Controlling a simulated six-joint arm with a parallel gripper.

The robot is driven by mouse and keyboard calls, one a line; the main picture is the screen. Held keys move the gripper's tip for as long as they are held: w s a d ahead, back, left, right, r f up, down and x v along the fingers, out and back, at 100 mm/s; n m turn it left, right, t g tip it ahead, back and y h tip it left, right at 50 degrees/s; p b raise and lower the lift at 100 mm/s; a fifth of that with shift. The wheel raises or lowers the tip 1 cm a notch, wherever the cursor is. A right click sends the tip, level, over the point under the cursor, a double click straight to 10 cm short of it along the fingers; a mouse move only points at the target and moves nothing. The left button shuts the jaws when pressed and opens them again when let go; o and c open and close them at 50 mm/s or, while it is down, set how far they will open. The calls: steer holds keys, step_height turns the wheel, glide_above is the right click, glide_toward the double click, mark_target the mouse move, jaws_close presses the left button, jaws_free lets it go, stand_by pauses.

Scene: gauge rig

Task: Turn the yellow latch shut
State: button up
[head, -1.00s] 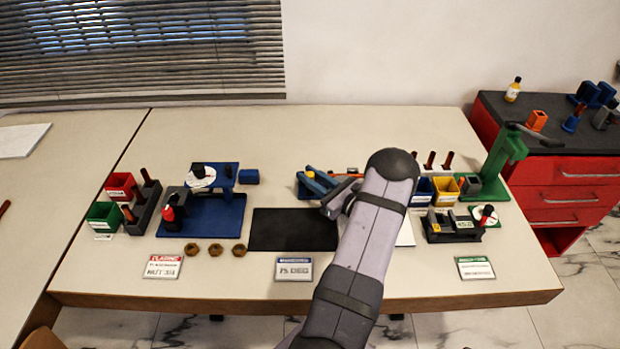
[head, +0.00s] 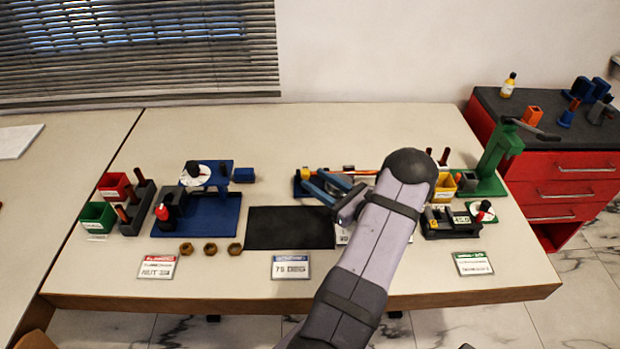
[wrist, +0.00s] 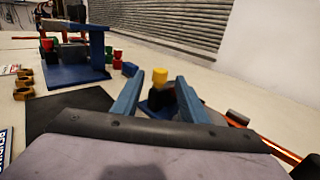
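The yellow latch shows in the wrist view as a yellow knob (wrist: 160,77) on top of a dark blue block (wrist: 158,100). In the head view only a small yellow part (head: 305,173) shows beside my fingers. My gripper (head: 311,181) has two blue fingers and is open. In the wrist view my gripper (wrist: 158,86) has the knob in the gap between its fingertips, apparently touching neither. How far the knob lies beyond the tips is hard to tell. My wrist and fingers hide part of the fixture around the latch.
An orange-red rod (head: 345,172) runs beside the latch fixture. A black mat (head: 290,228) lies at the table's middle. A blue stand (head: 200,213) with a white dial is at left, and a green press (head: 495,160) at right.

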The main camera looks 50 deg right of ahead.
steer(key=shift+s, duration=1.15)
steer(key=w+a+r+n+g+y+p, duration=0.15)
steer(key=a+n+g+y, duration=0.55)
steer(key=a, duration=0.8)
steer(key=a+r+n+g+y+p, duration=0.25)
steer(key=a+n+g, duration=0.4)
steer(key=a, duration=0.85)
steer(key=s+a+r+n+g+h+p, duration=0.1)
steer(key=s+a+r+n+g+h, duration=0.2)
steer(key=n, duration=0.4)
steer(key=s+a+n+h+p, duration=0.1)
steer(key=s+a+n+h, duration=0.1)
steer(key=s+n+h, duration=0.45)
steer(key=s+a+r+n+g+p, duration=0.1)
steer(key=s+a+r+n+g, duration=0.1)
steer(key=n, duration=0.7)
step_height(320, 180, down, 62)
steer(key=b, duration=6.1)
steer(key=shift+f+b, duration=0.2)
steer(key=shift+b, duration=0.15)
